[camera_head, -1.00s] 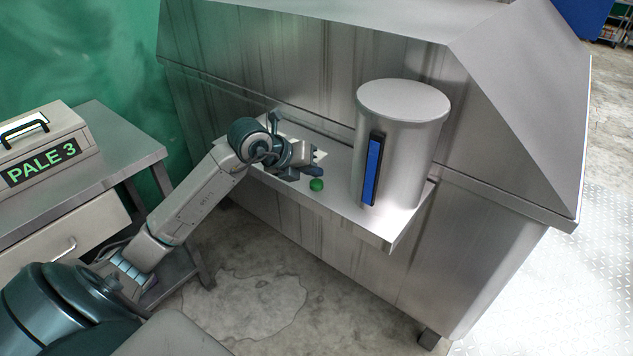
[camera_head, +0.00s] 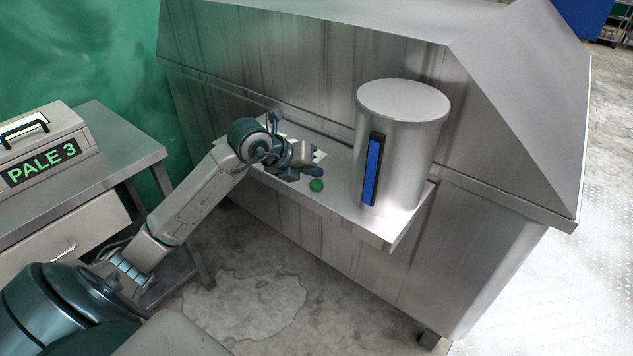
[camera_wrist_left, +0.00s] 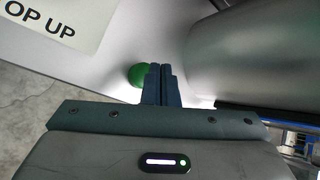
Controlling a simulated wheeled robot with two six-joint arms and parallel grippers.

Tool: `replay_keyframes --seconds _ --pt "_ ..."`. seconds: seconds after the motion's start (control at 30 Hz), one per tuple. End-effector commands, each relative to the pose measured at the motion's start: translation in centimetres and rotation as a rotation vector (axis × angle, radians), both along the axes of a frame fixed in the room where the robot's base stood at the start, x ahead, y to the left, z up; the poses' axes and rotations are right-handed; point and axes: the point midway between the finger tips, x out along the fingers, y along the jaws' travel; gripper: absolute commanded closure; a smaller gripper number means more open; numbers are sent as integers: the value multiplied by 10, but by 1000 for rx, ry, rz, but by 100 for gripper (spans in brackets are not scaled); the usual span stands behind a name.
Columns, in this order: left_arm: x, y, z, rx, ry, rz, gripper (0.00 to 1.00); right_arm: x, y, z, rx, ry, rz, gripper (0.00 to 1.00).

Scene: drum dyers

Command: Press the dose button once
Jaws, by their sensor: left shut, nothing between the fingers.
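The green dose button (camera_head: 316,185) sits on the steel shelf (camera_head: 345,215), left of the steel cylinder (camera_head: 412,140) with a blue gauge strip. My left gripper (camera_head: 312,170) is close to the button, just behind and left of it in the head view. In the left wrist view its fingers (camera_wrist_left: 162,84) are shut together and empty. The button (camera_wrist_left: 138,75) shows there just left of the fingertips, partly hidden by them. I cannot tell whether they touch. My right gripper is not in view.
A label reading "OP UP" (camera_wrist_left: 50,22) lies on the shelf beside the button. A box showing "PALE 3" (camera_head: 45,150) stands on a steel table at the left. The large steel machine rises behind the shelf.

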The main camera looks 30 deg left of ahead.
Motion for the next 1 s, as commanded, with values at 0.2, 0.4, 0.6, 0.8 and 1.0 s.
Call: replay_keyframes --seconds 0.2,0.4,0.6,0.8,1.0 --pt "0 0 0 0 0 0 100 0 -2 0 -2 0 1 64" --pt "0 0 -3 0 0 0 100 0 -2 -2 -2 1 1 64" --pt "0 0 -9 0 0 0 100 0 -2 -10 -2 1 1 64" --pt "0 0 -8 0 0 0 100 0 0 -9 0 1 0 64" --pt "0 0 -9 0 0 0 100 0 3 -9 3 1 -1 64"
